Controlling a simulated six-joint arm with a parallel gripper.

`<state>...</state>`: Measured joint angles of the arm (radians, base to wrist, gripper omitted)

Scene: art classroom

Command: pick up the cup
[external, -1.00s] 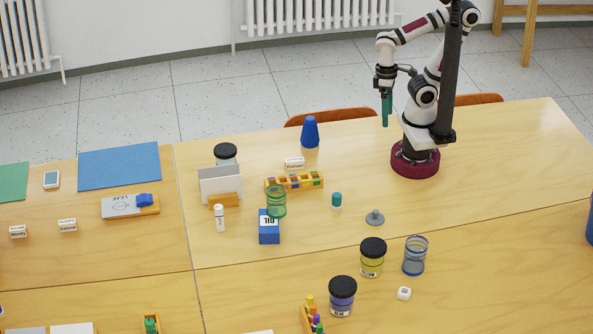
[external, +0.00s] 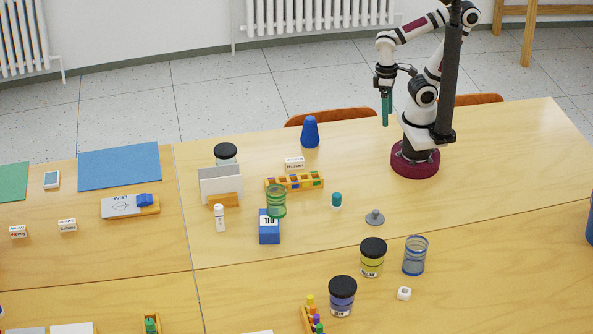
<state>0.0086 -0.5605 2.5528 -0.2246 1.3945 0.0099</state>
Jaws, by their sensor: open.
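Two see-through cups are in the external view. A green cup (external: 276,202) stands at the blue box, apparently on top of its back part. A blue cup (external: 415,256) stands upright on the table at the lower right, beside a yellow jar with a black lid. I cannot tell which one is the task's cup. My gripper (external: 386,118) has teal fingers pointing down. It is in the air near the table's back edge, well away from both cups. It is open and holds nothing visible.
The blue box (external: 269,232), yellow jar (external: 372,262), purple jar (external: 341,298), grey knobbed piece (external: 375,218) and small teal-capped bottle (external: 336,200) stand around the cups. An orange tray (external: 294,182) lies behind the green cup. The table right of the blue cup is clear.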

